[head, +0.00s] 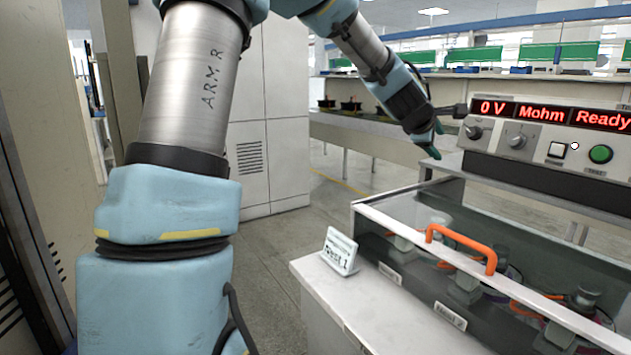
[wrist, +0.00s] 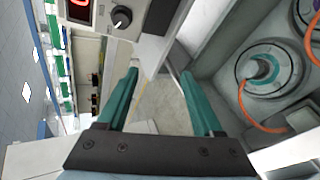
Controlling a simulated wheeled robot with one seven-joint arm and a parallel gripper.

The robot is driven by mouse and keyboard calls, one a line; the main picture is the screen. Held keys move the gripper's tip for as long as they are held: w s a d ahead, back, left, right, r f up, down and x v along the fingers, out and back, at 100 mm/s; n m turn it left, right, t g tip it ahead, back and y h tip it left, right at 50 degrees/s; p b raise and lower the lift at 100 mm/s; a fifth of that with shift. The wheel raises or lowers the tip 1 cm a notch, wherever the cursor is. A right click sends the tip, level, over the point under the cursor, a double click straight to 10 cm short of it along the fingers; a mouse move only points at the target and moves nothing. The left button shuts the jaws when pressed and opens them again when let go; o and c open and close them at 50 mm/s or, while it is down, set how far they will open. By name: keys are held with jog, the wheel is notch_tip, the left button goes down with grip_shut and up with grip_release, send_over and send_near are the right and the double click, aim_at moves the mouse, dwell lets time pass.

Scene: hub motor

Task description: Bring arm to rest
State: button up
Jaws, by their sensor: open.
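My arm (head: 190,90) rises on the left of the head view and bends over at the top to the right. My gripper (head: 437,142) hangs at its end, near the left end of the tester and above the far left corner of the glass-lidded box. In the wrist view, my gripper (wrist: 160,105) has its two green fingers wide apart. Nothing is between them but a view of the floor. It appears clear of the tester and the box.
The tester (head: 545,150) reads "0 V Mohm Ready" and has knobs and a green button (head: 600,154). The box has an orange handle (head: 462,241) on its lid and motor parts inside. A small sign (head: 341,252) stands on the bench. Open floor (head: 275,260) lies left.

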jog(key=s+a+f+m+g+y+p, duration=0.1)
jog(key=s+a+f+m+y, duration=0.15)
jog(key=a, duration=0.45)
jog(key=s+a+f+m+g+y+p, duration=0.15)
jog(key=a+f, duration=0.25)
jog(key=a, duration=0.4)
jog(key=s+a+f+m+g+y, duration=0.1)
jog(key=s+a+f+m, duration=0.2)
jog(key=a, duration=0.4)
jog(key=s+a+f+m+g+y+p, duration=0.1)
jog(key=s+a+f+m+y, duration=0.1)
jog(key=s+a, duration=0.4)
jog(key=s+a+f+m+g+y+p, duration=0.1)
jog(key=s+a+f+m+g, duration=0.1)
jog(key=s+a, duration=0.5)
jog(key=a+m, duration=0.1)
jog(key=a, duration=0.3)
jog(key=shift+s+a+y, duration=0.3)
jog(key=shift+a+y, duration=0.05)
jog(key=shift+y, duration=0.05)
